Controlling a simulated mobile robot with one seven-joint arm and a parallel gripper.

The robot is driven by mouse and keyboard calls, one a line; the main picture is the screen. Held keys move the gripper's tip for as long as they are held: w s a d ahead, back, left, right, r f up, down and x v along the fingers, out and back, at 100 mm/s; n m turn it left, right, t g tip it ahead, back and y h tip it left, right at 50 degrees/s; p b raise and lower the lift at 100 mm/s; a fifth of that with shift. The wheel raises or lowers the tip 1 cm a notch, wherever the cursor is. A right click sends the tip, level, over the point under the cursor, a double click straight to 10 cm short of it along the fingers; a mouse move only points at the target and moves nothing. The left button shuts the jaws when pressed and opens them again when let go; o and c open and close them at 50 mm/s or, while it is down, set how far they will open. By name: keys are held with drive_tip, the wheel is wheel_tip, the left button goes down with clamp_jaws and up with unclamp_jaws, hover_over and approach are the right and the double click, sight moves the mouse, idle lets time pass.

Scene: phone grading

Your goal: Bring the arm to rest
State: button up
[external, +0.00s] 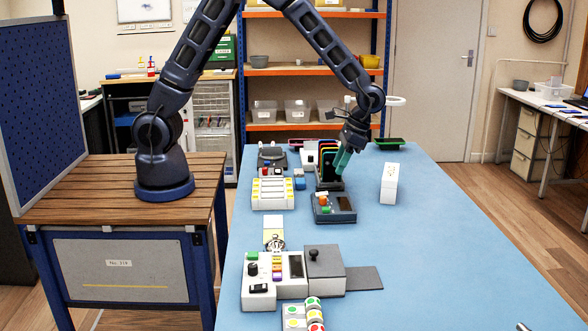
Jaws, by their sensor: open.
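My gripper (343,160) is at the end of my arm, over the far middle of the blue table (440,240). Its fingers point down, beside the right side of a dark rack (327,184) that holds several upright phones (328,152) with coloured edges. The fingers partly cover the rack. I cannot tell whether they touch the phones. My gripper is open, and no held object shows between its fingers.
A white box (390,184) stands right of the rack. A dark tray with coloured pieces (334,207) lies in front of it. A white slotted holder (272,193) is to the left.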

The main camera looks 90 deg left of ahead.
drive_tip(key=s+a+r+t, duration=0.2)
drive_tip(key=s+a+r, duration=0.2)
drive_tip(key=s+r, duration=0.45)
drive_tip(key=s+a+r+t, duration=0.25)
drive_tip(key=s+r, duration=0.25)
drive_tip(key=r, duration=0.6)
drive_tip(key=s+a+r+t, duration=0.2)
drive_tip(key=s, duration=0.7)
drive_tip(key=s+a+r+t, duration=0.2)
drive_tip(key=s+a+r, duration=0.1)
drive_tip(key=s, duration=0.6)
drive_tip(key=shift+r, duration=0.35)
drive_tip(key=shift+t, duration=0.25)
